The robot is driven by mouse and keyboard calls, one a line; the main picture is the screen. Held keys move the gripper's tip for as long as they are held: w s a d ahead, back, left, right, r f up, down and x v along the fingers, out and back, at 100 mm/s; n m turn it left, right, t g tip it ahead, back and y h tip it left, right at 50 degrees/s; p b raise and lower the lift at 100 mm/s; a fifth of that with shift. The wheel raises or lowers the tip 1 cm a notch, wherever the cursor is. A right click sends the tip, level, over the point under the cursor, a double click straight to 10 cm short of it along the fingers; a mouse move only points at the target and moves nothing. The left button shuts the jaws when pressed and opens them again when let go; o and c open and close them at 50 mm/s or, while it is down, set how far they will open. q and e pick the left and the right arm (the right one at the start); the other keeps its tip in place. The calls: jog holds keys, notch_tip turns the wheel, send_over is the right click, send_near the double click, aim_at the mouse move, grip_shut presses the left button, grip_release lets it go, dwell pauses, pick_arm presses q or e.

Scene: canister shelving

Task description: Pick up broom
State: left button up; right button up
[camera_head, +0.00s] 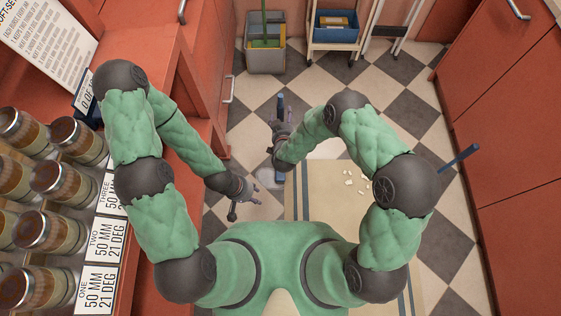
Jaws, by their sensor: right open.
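A blue stick (460,157), which looks like a broom handle, slants up at the right beside my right arm. Its lower end is hidden by that arm, and no bristles show. My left gripper (245,201) is low at centre left with its fingers spread and nothing between them. My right gripper (279,112) is farther forward, open, over the checkered floor. Both grippers are well to the left of the blue stick and apart from it.
White crumbs (356,183) lie on a beige mat (318,205). A grey bucket (265,60) with a green handle and a blue-bin cart (334,42) stand at the back. Shelves with jars (80,138) line the left; red cabinets (520,130) line the right. Checkered floor (375,85) lies between.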

aim_at(282, 113)
jog(key=b+x, duration=0.1)
jog(key=x, duration=0.1)
jog(key=b+x, duration=0.2)
jog(key=x, duration=0.1)
jog(key=shift+a+f, duration=0.2)
jog(key=shift+f, duration=0.1)
jog(key=shift+w, duration=0.2)
jog(key=shift+r, duration=0.1)
jog(key=c, duration=1.4)
